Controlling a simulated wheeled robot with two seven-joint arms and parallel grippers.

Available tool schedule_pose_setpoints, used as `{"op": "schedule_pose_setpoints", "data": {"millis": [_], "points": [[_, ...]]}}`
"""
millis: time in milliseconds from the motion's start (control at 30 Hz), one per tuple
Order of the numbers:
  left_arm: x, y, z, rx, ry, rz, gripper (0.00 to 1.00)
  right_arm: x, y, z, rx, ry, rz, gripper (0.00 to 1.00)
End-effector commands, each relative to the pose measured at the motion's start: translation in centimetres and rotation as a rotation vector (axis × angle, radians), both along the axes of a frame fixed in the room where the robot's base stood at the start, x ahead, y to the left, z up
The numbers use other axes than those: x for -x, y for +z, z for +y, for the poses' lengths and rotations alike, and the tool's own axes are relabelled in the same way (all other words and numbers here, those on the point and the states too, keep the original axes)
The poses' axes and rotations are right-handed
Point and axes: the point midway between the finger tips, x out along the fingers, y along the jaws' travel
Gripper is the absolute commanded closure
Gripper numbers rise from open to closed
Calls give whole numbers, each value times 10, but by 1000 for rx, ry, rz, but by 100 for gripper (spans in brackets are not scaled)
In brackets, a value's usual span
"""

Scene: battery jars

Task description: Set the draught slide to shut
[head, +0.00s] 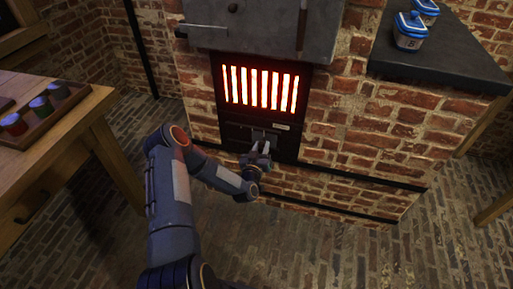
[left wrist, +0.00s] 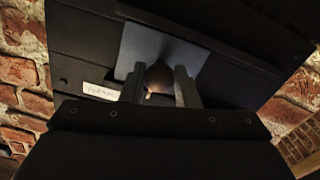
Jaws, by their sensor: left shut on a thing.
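The draught slide (left wrist: 187,55) is a grey plate on the dark panel (head: 236,132) under the glowing grate of the brick stove. In the left wrist view it carries a rounded brown knob (left wrist: 158,77). My left gripper (head: 262,144) is at the slide in the head view, and its two fingers are shut on the knob in the left wrist view (left wrist: 160,85). A small white label (left wrist: 101,91) is on the panel beside the slide; its writing is too small to read. My right gripper is not in view.
The grate (head: 259,88) glows red just above my left gripper. A wooden table (head: 98,103) with a tray of small jars stands at the left. Blue-lidded jars (head: 410,31) stand on a dark ledge (head: 445,68) at the upper right. The brick floor in front is clear.

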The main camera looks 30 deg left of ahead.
Motion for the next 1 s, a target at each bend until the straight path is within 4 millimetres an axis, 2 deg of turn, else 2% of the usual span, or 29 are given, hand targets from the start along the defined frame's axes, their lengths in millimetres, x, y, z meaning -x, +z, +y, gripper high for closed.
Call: {"op": "schedule_pose_setpoints", "data": {"millis": [133, 167, 300, 667, 1000], "points": [[0, 0, -5, 5, -11, 1, 100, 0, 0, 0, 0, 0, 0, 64], [0, 0, -5, 5, -11, 1, 69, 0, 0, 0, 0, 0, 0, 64], [0, 0, -4, 4, -11, 1, 51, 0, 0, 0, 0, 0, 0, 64], [5, 0, -4, 4, -8, 2, 50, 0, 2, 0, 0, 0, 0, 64], [57, 0, -17, 4, -10, 5, 50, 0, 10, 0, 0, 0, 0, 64]]}}
